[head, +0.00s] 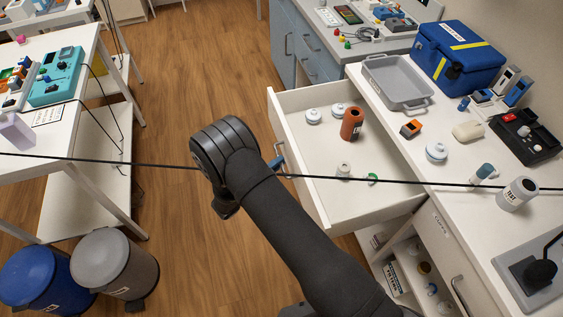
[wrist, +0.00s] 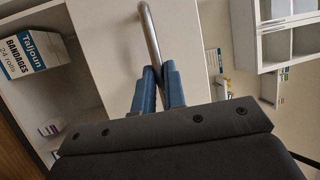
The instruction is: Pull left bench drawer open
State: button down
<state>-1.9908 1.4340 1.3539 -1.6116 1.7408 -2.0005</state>
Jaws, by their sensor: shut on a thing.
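The left bench drawer (head: 297,176) stands pulled well out from the white bench in the head view, its inside in plain sight. In the wrist view its curved metal handle (wrist: 149,28) runs down between the blue fingers of my gripper (wrist: 159,75). The gripper is shut on the handle. In the head view my gripper (head: 279,160) is at the outer face of the drawer front, mostly hidden by my dark wrist. An orange-brown bottle (head: 352,124), two white round items (head: 313,117) and a small jar (head: 343,170) are in the drawer.
A grey tray (head: 371,68), a blue case (head: 478,50) and small items crowd the bench top. A black cable (head: 100,161) crosses the head view in front of the drawer. Two bins (head: 113,262) stand lower left. Wooden floor left of the drawer is clear.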

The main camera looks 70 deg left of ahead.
jog(key=c, duration=1.5)
grip_release()
jog(key=v, duration=1.7)
jog(key=shift+s, duration=0.2)
jog(key=x, duration=1.7)
jog(key=shift+w, duration=0.25)
jog(key=shift+s, duration=0.15)
